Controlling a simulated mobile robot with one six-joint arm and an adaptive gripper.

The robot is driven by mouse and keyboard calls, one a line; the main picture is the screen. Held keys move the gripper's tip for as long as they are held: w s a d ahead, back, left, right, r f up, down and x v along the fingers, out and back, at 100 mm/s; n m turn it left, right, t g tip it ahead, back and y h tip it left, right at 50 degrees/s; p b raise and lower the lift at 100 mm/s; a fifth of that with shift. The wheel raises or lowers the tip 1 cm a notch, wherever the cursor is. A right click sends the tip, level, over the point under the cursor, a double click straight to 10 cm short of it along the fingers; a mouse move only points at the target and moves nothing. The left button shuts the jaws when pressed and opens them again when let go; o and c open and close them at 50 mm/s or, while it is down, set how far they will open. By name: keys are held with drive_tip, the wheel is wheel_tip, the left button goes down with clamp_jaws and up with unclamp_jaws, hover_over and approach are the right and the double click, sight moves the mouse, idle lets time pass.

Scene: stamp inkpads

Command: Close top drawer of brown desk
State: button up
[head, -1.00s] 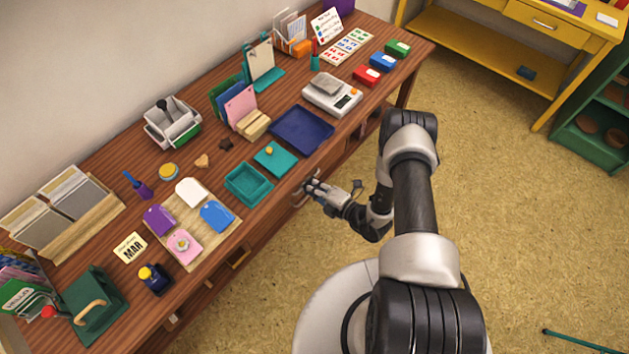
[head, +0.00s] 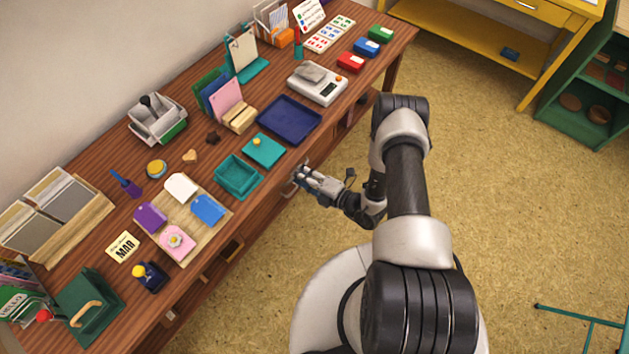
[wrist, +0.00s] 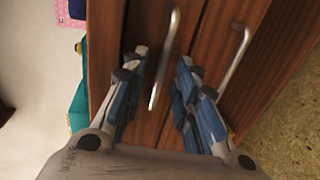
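The brown desk (head: 120,292) runs diagonally across the head view. My gripper (head: 300,172) is at its front edge, beside a metal drawer handle (head: 289,188). In the wrist view my gripper (wrist: 163,76) is open, with its two fingers apart. The upper bar handle (wrist: 164,58) passes between the fingers, in front of the upper drawer front (wrist: 190,30). A second bar handle (wrist: 235,62) lies right of the fingers, on another wooden front. I cannot tell whether a finger touches the upper handle, or how far the top drawer stands out.
The desktop holds a teal tray (head: 238,177), a navy tray (head: 290,120), a scale (head: 317,84) and a board with coloured tags (head: 180,220). A yellow table (head: 460,48) and green shelf (head: 585,95) stand at right. The floor between is clear.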

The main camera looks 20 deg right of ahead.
drive_tip(key=v, duration=1)
drive_tip(key=shift+s+d, duration=0.2)
drive_tip(key=shift+s, duration=0.15)
drive_tip(key=shift+r, duration=0.1)
drive_tip(key=w+a+r+n+g+y, duration=0.1)
drive_tip(key=a+r+n+g+y, duration=0.2)
drive_tip(key=r+n, duration=0.6)
drive_tip(key=a+r+n+g+y, duration=0.25)
drive_tip(key=r+n+g, duration=0.35)
drive_tip(key=r, duration=0.5)
drive_tip(key=s+a+r+n+g+h, duration=0.2)
drive_tip(key=s+r+n, duration=0.2)
drive_tip(key=r+n, duration=0.3)
drive_tip(key=s+a+r+n+g+h, duration=0.3)
drive_tip(key=s+r+n, duration=0.15)
drive_tip(key=n, duration=0.35)
drive_tip(key=s+d+r+n+t+h, duration=0.6)
drive_tip(key=r+n, duration=0.5)
drive_tip(key=n, duration=0.5)
drive_tip(key=shift+s+d+r+n+h, duration=0.4)
drive_tip(key=shift+s+h, duration=1)
drive_tip(key=shift+h, duration=0.45)
